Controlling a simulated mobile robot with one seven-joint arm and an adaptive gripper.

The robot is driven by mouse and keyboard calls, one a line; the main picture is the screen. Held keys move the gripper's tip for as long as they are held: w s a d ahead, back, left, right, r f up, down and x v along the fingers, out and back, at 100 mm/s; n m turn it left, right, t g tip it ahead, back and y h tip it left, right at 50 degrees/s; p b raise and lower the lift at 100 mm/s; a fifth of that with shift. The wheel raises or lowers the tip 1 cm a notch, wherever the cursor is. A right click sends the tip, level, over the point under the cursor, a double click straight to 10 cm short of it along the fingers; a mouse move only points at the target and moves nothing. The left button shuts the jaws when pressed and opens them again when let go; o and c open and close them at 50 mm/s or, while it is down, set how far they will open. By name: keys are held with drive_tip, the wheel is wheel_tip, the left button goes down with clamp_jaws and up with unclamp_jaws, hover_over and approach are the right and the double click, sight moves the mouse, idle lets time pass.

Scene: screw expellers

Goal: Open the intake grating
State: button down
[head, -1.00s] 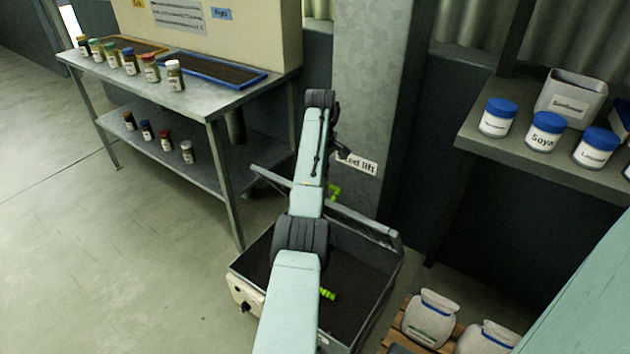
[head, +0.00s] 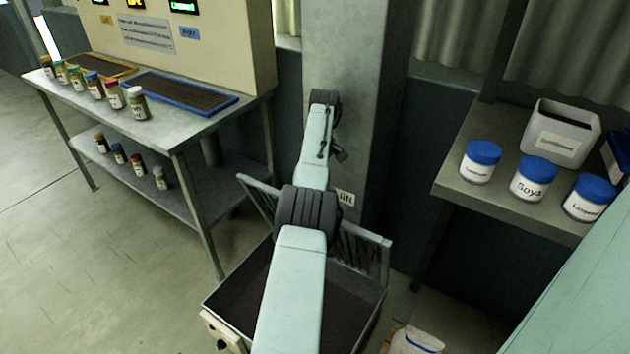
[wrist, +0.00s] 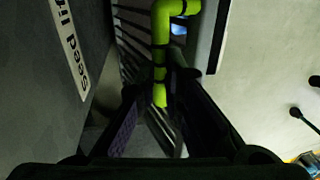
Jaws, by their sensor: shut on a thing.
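The intake grating (head: 365,250) stands raised, steeply tilted, at the back of the open dark intake bin (head: 240,283) in the head view. My arm covers its middle. In the wrist view its dark bars (wrist: 130,45) run behind a bright green handle (wrist: 162,35) with dark bands. My gripper (wrist: 158,95) is shut on this handle, its lower end between the two dark fingers. In the head view the gripper and handle are hidden behind my arm.
A pillar with a partly hidden sign (head: 345,197) stands close behind the bin. A metal bench (head: 165,130) with jars and trays is at left. A shelf (head: 470,197) with blue-lidded tubs is at right. Floor at left is clear.

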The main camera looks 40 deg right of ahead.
drive_tip(key=shift+s+f, duration=0.2)
drive_tip(key=shift+f, duration=0.9)
drive_tip(key=c, duration=2.1)
unclamp_jaws()
drive_tip(key=shift+c, duration=0.2)
drive_tip(key=o, duration=0.3)
drive_tip(key=shift+w+d+f, duration=0.2)
drive_tip(key=shift+w+f, duration=0.1)
drive_tip(key=shift+f, duration=0.15)
drive_tip(key=shift+o, duration=1.2)
drive_tip(key=shift+r, duration=0.5)
drive_tip(key=shift+a, duration=0.1)
